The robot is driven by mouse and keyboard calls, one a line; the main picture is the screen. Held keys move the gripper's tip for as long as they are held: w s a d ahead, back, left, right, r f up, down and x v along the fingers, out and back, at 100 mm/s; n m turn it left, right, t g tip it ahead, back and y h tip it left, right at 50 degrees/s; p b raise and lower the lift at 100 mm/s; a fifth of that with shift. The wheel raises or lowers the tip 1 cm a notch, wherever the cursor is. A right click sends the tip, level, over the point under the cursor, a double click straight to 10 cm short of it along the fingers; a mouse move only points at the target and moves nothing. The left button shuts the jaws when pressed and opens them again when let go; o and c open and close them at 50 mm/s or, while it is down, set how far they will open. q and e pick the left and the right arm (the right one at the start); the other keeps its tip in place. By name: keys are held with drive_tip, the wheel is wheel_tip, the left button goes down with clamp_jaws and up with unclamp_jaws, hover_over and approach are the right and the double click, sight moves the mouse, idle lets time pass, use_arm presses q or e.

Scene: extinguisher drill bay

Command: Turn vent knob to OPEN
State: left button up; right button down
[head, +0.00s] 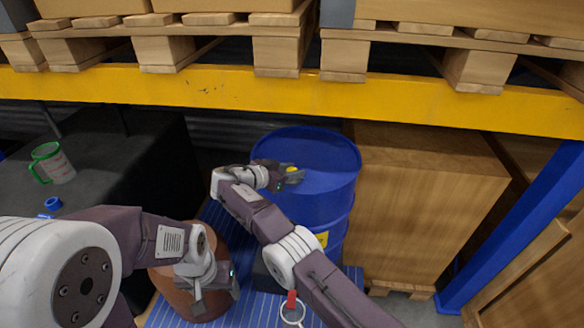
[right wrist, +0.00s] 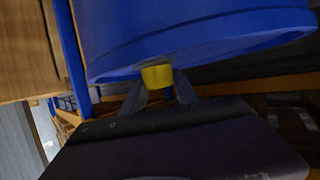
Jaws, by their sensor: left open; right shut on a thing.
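The vent knob is a small yellow piece (head: 292,171) on top of the blue drum (head: 325,155). In the right wrist view the knob (right wrist: 157,76) sits between my two fingers, beside the rim of the blue drum (right wrist: 200,40). My right gripper (head: 288,178) is shut on the knob, and its fingers cover part of it. Which way the knob points, and any OPEN mark, I cannot make out. My left gripper (head: 216,288) is open over a brown round container (head: 180,285), lower and to the left of the drum.
A yellow rack beam (head: 270,95) with wooden pallets above crosses behind the drum. A large wooden crate (head: 420,200) stands right of the drum, and a blue post (head: 520,225) is further right. A green-handled mug (head: 56,165) and a small blue item (head: 53,203) are on the dark surface at left.

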sight(291, 170)
drive_tip(key=c, duration=1)
unclamp_jaws()
drive_tip(key=shift+o, duration=0.2)
drive_tip(key=shift+s+a, duration=0.15)
drive_tip(key=shift+a, duration=0.1)
drive_tip(key=v, duration=0.3)
drive_tip(key=shift+s+a+r, duration=0.2)
drive_tip(key=shift+a+r, duration=0.05)
drive_tip(key=shift+r, duration=0.05)
drive_tip(key=p+v, duration=0.4)
drive_tip(key=shift+s+a+r, duration=0.1)
drive_tip(key=shift+s+a, duration=0.05)
drive_tip(key=shift+s, duration=0.2)
